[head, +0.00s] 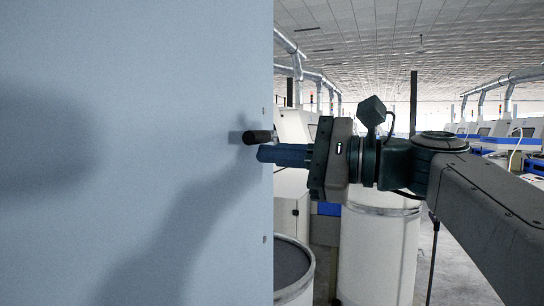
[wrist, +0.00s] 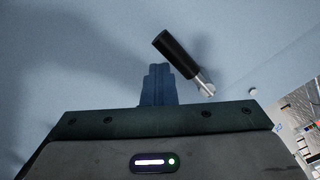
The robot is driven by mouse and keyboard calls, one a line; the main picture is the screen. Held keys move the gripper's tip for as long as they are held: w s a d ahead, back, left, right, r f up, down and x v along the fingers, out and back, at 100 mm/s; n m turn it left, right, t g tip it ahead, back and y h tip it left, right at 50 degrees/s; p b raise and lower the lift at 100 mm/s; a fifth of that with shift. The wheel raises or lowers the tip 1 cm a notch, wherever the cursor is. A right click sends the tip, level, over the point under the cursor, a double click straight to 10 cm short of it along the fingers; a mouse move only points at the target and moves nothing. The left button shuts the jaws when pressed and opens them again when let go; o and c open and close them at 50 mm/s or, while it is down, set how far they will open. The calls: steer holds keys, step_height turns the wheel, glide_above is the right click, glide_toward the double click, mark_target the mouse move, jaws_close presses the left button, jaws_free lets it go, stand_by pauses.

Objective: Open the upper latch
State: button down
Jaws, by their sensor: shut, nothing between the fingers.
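The latch is a black cylindrical handle (head: 257,136) near the right edge of a pale blue panel (head: 140,60). In the wrist view the handle (wrist: 176,54) slants on a short metal stem (wrist: 206,87), with its black end toward the upper left. My gripper (head: 262,154) has blue fingers and is shut and empty. In the head view its tips are just below the handle. In the wrist view the fingertips (wrist: 158,70) lie just left of the handle. I cannot tell whether they touch it.
An open round can (head: 293,270) stands low beside the panel's edge, and a tall white cylinder (head: 377,250) stands behind my arm. Machines (head: 500,135) line the hall at the back right. Grey floor shows at the lower right.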

steer(key=shift+r, duration=0.1)
stand_by(0.4)
steer(key=s+d+f+b, duration=0.2)
steer(key=d, duration=0.3)
steer(key=s+d+f+b, duration=0.2)
steer(key=d+b, duration=0.1)
steer(key=d, duration=0.1)
steer(key=shift+s+d+f, duration=0.25)
steer(key=shift+d+f, duration=0.05)
steer(key=shift+d, duration=0.1)
step_height(320, 180, down, 15)
steer(key=w+a+h, duration=0.2)
steer(key=a+h, duration=0.1)
steer(key=h, duration=0.2)
steer(key=s+d+f+n+g+h, duration=0.1)
steer(key=s+f+n+h, duration=0.2)
steer(key=f, duration=0.7)
steer(key=s+d+f+n+g+h, duration=0.1)
steer(key=f+n+h, duration=0.4)
steer(key=f, duration=0.5)
steer(key=s+d+f+n+g+h, duration=0.1)
steer(key=s+d+f+n+h, duration=0.2)
steer(key=f, duration=0.7)
steer(key=shift+s+d+n+g+h, duration=0.15)
steer(key=shift+s+n+g+h, duration=0.15)
steer(key=shift+s+n+h, duration=0.35)
